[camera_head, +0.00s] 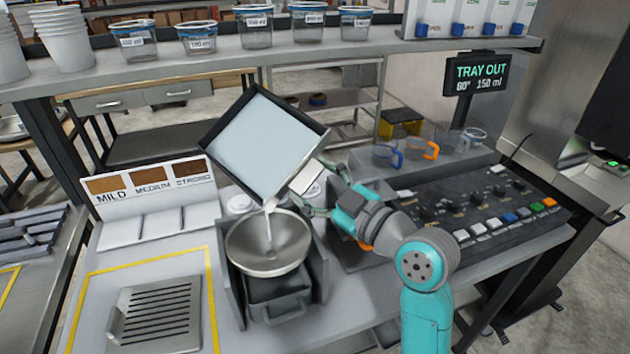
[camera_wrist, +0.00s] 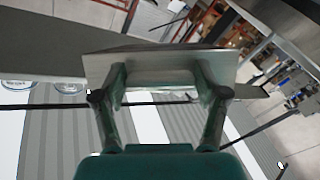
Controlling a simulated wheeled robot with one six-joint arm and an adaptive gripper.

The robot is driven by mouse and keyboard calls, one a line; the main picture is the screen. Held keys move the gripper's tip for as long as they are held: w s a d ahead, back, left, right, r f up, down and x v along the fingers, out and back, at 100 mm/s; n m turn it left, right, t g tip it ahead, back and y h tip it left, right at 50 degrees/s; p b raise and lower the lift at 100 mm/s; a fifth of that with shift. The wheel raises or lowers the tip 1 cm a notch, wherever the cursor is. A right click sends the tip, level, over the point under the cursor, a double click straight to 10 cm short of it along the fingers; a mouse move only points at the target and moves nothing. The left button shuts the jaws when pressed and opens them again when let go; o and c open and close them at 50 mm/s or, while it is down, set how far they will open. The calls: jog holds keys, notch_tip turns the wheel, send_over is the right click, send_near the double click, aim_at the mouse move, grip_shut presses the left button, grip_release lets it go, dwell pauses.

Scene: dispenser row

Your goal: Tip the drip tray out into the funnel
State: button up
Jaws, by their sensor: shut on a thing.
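The drip tray (camera_head: 262,148), a square dark-rimmed tray with a pale inside, is steeply tilted above the funnel (camera_head: 268,258). Its lowest corner is over the bowl, and a thin pale stream runs from there into the wide metal funnel. My gripper (camera_head: 318,190) is shut on the tray's lower right side. In the wrist view the fingers close on a flat grey piece at the tray (camera_wrist: 160,68). The fingertips are partly hidden by this piece. The funnel sits in a dark stand (camera_head: 318,265) with a grey drawer-like box below.
A slotted metal plate (camera_head: 157,318) lies inside a yellow outline at front left. A MILD/MEDIUM/STRONG rack (camera_head: 158,205) stands behind it. A button panel (camera_head: 490,205) is at right. A sign (camera_head: 481,76) reads TRAY OUT, 150 ml. A shelf (camera_head: 330,50) with containers spans above.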

jog(key=n+y, duration=0.1)
jog(key=s+r+n+t+y, duration=0.1)
jog(key=n, duration=0.1)
jog(key=shift+s+a+r+n+t, duration=0.1)
jog(key=shift+s+r+n+t, duration=0.05)
jog(key=shift+n+t, duration=0.15)
jog(key=shift+s+a+f+n+g+y, duration=0.1)
jog(key=shift+s+n+g+y, duration=0.6)
jog(key=shift+n+y, duration=1.15)
jog(key=shift+s+a+f+n+g+y, duration=0.15)
jog(key=shift+s+n+g+y, duration=0.75)
jog(key=shift+n, duration=1.8)
jog(key=shift+s+a+f+n+g+y, duration=0.1)
jog(key=shift+s+n+g+y, duration=0.35)
jog(key=shift+n+y, duration=1.5)
jog(key=shift+n+g, duration=0.25)
jog(key=shift+n, duration=0.25)
